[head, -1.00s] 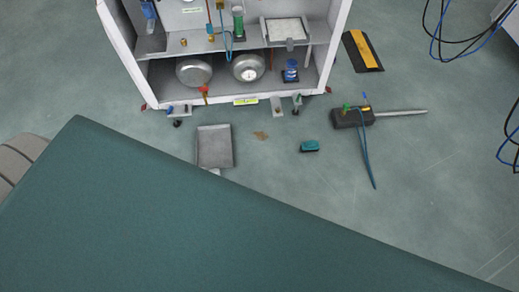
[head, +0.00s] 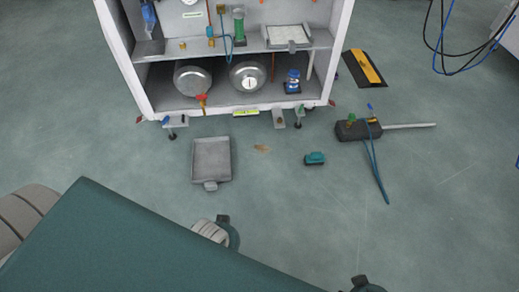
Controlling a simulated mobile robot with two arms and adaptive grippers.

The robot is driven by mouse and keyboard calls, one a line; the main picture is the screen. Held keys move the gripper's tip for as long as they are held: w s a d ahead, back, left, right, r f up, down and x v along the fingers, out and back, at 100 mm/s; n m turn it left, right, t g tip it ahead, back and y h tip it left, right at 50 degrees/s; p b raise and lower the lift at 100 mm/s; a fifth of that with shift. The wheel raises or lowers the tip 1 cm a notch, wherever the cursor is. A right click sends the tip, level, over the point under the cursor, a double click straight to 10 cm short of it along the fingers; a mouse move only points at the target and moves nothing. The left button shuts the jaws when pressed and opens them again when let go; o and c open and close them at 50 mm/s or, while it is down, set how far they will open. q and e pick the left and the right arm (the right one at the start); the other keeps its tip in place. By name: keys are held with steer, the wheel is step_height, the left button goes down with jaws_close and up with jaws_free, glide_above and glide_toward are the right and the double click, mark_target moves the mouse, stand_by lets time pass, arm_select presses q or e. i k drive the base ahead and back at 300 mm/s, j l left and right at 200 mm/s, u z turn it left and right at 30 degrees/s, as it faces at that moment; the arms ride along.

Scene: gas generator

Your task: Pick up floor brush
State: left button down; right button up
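The floor brush appears to be the small teal block with a dark lower part (head: 315,158), lying on the floor in front of the open cabinet, right of the dustpan. A grey dustpan (head: 211,160) lies to its left with its short handle toward me. Neither of my grippers can be made out in the head view. Only parts of my own body and arms show along the bottom, well short of the brush.
The open white cabinet (head: 246,109) holds two round metal tanks. A brown dirt patch (head: 261,148) lies between dustpan and brush. A dark tool with a long metal rod (head: 408,125) and blue cables lies right. A yellow-black ramp (head: 366,69) lies beyond. Floor around the brush is clear.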

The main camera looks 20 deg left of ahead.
mark_target(315, 158)
steer(key=i+l+z, duration=0.1)
steer(key=i, duration=0.85)
